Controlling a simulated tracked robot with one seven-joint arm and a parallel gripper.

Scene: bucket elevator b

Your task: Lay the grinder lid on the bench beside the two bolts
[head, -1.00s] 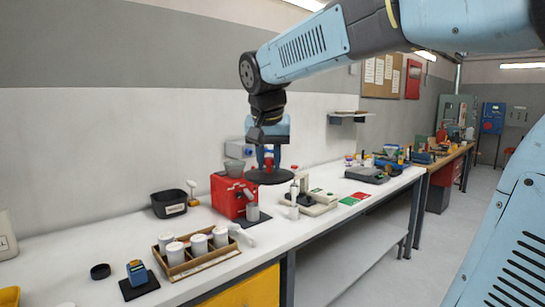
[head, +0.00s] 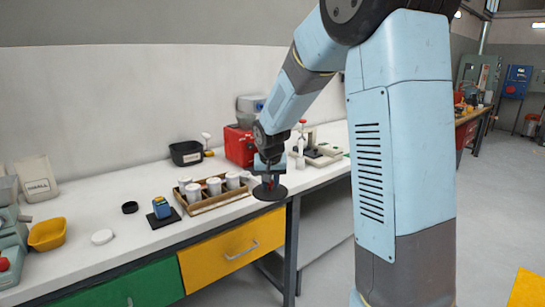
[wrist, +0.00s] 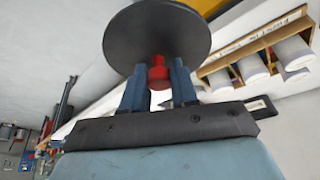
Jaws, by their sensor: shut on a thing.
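The grinder lid (head: 263,194) is a dark round disc with a red knob. My gripper (head: 270,180) is shut on the knob and holds the lid level, in the picture at the bench's front edge beside the cup tray. In the wrist view my gripper's two blue fingers (wrist: 158,82) stand either side of the red knob (wrist: 159,70), with the lid (wrist: 150,32) beyond. The white-topped bench (head: 100,262) runs along the wall. The red grinder (head: 239,147) stands on it behind my arm, partly hidden. I cannot make out the two bolts.
A wooden tray of white cups (head: 211,202) sits left of the lid. Near it are a black bin (head: 186,160), a blue-and-yellow device on a dark pad (head: 162,207), a black ring (head: 130,207), a white disc (head: 102,237) and a yellow bin (head: 47,234). Bare bench lies between them.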

